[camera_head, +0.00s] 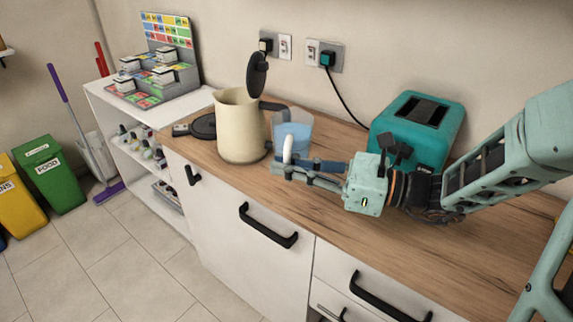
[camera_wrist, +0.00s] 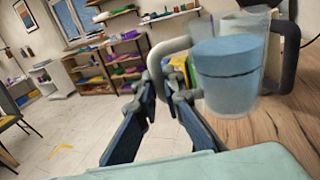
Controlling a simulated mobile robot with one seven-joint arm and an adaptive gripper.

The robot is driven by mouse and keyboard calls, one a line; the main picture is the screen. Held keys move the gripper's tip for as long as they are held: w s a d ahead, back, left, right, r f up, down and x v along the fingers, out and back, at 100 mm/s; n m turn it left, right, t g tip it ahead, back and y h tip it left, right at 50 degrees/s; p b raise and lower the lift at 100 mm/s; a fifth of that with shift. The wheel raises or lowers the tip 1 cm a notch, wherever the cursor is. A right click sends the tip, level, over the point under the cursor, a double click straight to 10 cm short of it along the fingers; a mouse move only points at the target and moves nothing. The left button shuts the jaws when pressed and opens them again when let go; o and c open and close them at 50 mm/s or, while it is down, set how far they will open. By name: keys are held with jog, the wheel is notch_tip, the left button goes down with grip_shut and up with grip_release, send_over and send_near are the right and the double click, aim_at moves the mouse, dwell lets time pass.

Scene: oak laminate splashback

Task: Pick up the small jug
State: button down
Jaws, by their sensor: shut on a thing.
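The small jug (camera_head: 295,128) is a clear cup with blue contents and a pale handle, just right of the cream kettle. In the wrist view the small jug (camera_wrist: 228,85) appears upright, with its handle loop reaching left between my fingers. My gripper (camera_head: 284,166) comes in from the right and is shut on the jug's handle. The fingertips (camera_wrist: 165,80) also show around the handle's lower part in the wrist view. I cannot tell whether the jug's base touches the counter, as the fingers partly hide it.
The cream kettle (camera_head: 240,128) with its raised dark lid stands close at the jug's left. A teal toaster (camera_head: 418,128) stands behind my wrist. The wooden counter (camera_head: 290,208) is clear in front. Wall sockets (camera_head: 324,54) with a black cord are behind.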

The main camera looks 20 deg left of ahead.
jog(key=s+d+r+p, duration=0.2)
jog(key=s+r, duration=0.2)
jog(key=s, duration=0.4)
jog(key=shift+s+d, duration=0.15)
jog(key=shift+d, duration=0.2)
jog(key=shift+r, duration=0.1)
